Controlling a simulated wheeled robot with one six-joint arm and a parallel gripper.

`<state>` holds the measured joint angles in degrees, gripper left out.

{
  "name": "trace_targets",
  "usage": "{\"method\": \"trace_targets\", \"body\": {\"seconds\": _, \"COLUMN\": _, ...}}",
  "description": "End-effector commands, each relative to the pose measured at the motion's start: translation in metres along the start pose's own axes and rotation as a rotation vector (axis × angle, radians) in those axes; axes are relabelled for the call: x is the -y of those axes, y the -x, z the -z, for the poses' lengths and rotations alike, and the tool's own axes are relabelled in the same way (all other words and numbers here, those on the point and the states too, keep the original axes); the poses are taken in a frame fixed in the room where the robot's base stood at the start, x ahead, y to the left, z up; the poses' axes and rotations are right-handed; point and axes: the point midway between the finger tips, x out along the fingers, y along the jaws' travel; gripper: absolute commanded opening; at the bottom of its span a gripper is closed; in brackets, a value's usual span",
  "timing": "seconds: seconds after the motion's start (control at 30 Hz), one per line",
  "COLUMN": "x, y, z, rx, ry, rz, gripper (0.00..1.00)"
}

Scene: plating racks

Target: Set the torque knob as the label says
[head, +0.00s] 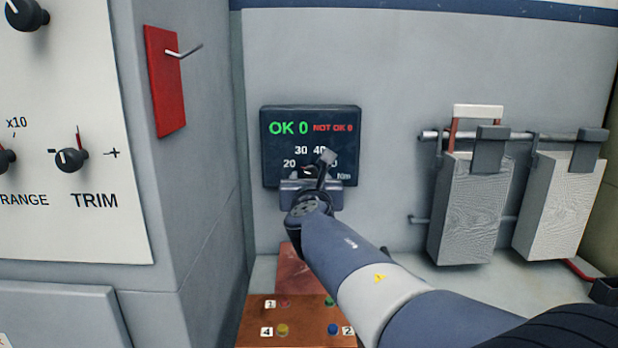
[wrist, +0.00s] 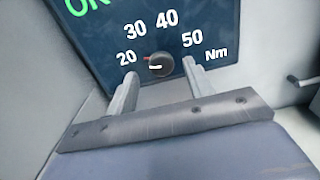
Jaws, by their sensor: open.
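The torque knob (wrist: 161,66) is small, round and dark, on a dark panel (wrist: 200,20) with the numbers 20, 30, 40, 50 and "Nm". Its white line points left, below the 20, and a small orange-red mark shows just above that line. My gripper (wrist: 159,70) is open, with one finger to the left of the knob and one to the right; I cannot tell whether they touch it. In the head view my gripper (head: 316,166) covers most of the knob and part of the 50. The panel (head: 268,150) there reads "OK 0" in green and "NOT OK 0" in red.
Below the panel is a brown box (head: 306,312) with numbered coloured buttons. Two grey blocks (head: 470,210) hang from a rail at the right. At the left are a red plate (head: 163,85) with a metal lever and a white panel with TRIM (head: 70,160) and RANGE knobs.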

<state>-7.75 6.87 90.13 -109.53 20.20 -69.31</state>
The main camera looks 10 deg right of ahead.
Motion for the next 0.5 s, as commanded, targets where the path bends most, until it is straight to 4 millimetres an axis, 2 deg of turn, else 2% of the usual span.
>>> {"method": "trace_targets", "body": {"seconds": 0.2, "x": 0.0, "y": -0.017, "z": 0.0, "rx": -0.001, "ry": 0.0, "rz": 0.0, "gripper": 0.5}}
{"method": "trace_targets", "body": {"seconds": 0.5, "x": 0.0, "y": -0.019, "z": 0.0, "rx": 0.0, "ry": 0.0, "rz": 0.0, "gripper": 0.5}}
